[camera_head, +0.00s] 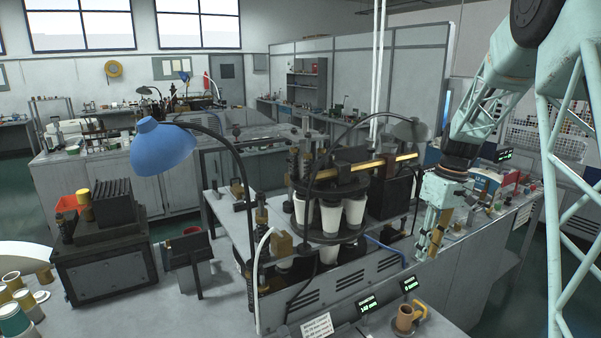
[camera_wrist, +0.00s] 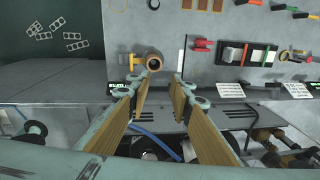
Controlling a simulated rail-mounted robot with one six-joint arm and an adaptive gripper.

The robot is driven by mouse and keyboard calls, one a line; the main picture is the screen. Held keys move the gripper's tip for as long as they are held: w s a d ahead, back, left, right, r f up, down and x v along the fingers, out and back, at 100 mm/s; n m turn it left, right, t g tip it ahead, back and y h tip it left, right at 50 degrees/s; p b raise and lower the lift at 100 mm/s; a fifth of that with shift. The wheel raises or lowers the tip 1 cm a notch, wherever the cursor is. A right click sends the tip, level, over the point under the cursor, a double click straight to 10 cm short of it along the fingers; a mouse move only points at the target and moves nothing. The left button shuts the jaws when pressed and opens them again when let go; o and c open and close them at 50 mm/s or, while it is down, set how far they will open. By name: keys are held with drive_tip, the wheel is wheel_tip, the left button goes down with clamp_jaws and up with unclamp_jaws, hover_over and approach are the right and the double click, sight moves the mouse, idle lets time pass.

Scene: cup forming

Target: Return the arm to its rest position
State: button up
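My arm comes in from the upper right in the head view. My gripper (camera_head: 428,247) hangs to the right of the cup forming machine (camera_head: 342,174), above the bench. In the wrist view my gripper (camera_wrist: 160,80) has its two tan-padded fingers apart, with nothing held between them. A brown mug (camera_head: 408,316) stands on the bench at the lower right of the head view, below and apart from my gripper. The mug also shows in the wrist view (camera_wrist: 154,61), just past the fingertips. White cups (camera_head: 331,216) sit in the machine's round carrier.
A blue lamp (camera_head: 163,146) arches over the bench left of the machine. A dark finned unit (camera_head: 103,249) stands at the left, with several paper cups (camera_head: 14,318) at the lower left. Small green displays (camera_head: 369,304) stand near the mug.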

drive_tip(key=s+a+r+m+t+b, duration=0.1)
drive_tip(key=s+a+r+b, duration=0.1)
drive_tip(key=s+a+r, duration=0.45)
drive_tip(key=s+a+r+m+b, duration=0.1)
drive_tip(key=s+a+r+b, duration=0.15)
drive_tip(key=s, duration=0.65)
drive_tip(key=s+a+r+t+b, duration=0.1)
drive_tip(key=s+a+r, duration=0.2)
drive_tip(key=s+r, duration=0.35)
drive_tip(key=s+a+f+m+t+b, duration=0.1)
drive_tip(key=s+a+f+b, duration=0.1)
drive_tip(key=s, duration=1.1)
drive_tip(key=s+a+f+m+t+h+b, duration=0.1)
drive_tip(key=s+a+f+b, duration=0.2)
drive_tip(key=s, duration=1.1)
drive_tip(key=shift+f+m+b, duration=0.4)
drive_tip(key=shift+f+b, duration=0.05)
drive_tip(key=shift+f, duration=0.5)
